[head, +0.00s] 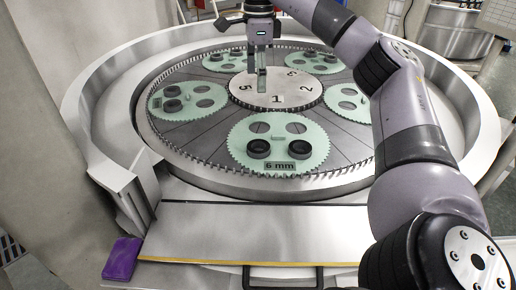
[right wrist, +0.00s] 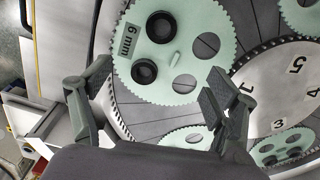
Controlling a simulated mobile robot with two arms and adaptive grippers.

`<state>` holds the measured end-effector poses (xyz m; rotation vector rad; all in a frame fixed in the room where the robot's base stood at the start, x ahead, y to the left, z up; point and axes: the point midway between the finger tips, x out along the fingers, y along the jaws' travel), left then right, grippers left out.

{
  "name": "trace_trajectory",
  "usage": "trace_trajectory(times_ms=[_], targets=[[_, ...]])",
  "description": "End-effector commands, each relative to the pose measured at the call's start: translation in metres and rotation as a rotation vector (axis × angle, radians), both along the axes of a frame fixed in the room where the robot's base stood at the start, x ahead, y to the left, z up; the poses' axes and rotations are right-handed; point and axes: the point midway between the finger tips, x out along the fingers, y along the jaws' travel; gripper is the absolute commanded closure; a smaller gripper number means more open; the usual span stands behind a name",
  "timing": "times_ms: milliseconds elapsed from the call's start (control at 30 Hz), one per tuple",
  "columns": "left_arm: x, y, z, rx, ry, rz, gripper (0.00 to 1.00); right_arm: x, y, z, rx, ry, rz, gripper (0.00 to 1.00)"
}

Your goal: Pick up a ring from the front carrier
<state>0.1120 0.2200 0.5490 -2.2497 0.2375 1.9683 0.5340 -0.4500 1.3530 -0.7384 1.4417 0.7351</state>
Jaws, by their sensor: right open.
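The front carrier (head: 240,135) is a pale green toothed disc with a "6 mm" label, also in the right wrist view (right wrist: 180,65). Two black rings, a left one (head: 259,149) and a right one (head: 295,149), sit on its near half; its two far holes look empty. In the right wrist view the rings show as an upper (right wrist: 160,27) and a lower one (right wrist: 144,71). My right gripper (head: 257,80) is open and empty, pointing down above the machine, beyond the rings in the head view. My left gripper is out of view.
Several other green carriers, some with black rings, surround the numbered centre plate (head: 267,88). A toothed ring and a raised grey rim (head: 85,120) enclose them. A purple block (head: 122,258) lies at the front left. The front metal ledge (head: 250,230) is clear.

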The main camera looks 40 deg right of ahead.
Motion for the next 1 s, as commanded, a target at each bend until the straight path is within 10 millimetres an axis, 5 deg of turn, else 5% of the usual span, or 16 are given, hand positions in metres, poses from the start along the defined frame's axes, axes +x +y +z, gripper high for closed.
trace_trajectory(times_ms=[100, 267, 633, 1000], targets=[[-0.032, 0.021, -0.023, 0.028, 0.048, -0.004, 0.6, 0.0, 0.0, -0.021, 0.0, 0.0, 0.0, 0.19], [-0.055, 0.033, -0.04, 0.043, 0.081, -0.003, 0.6, 0.0, 0.0, -0.037, 0.0, 0.0, -0.001, 0.19], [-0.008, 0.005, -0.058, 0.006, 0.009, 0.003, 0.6, 0.0, 0.0, -0.079, 0.001, 0.004, 0.0, 0.19], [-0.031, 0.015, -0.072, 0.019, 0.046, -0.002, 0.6, -0.001, -0.001, -0.143, 0.0, 0.005, -0.001, 0.19]])
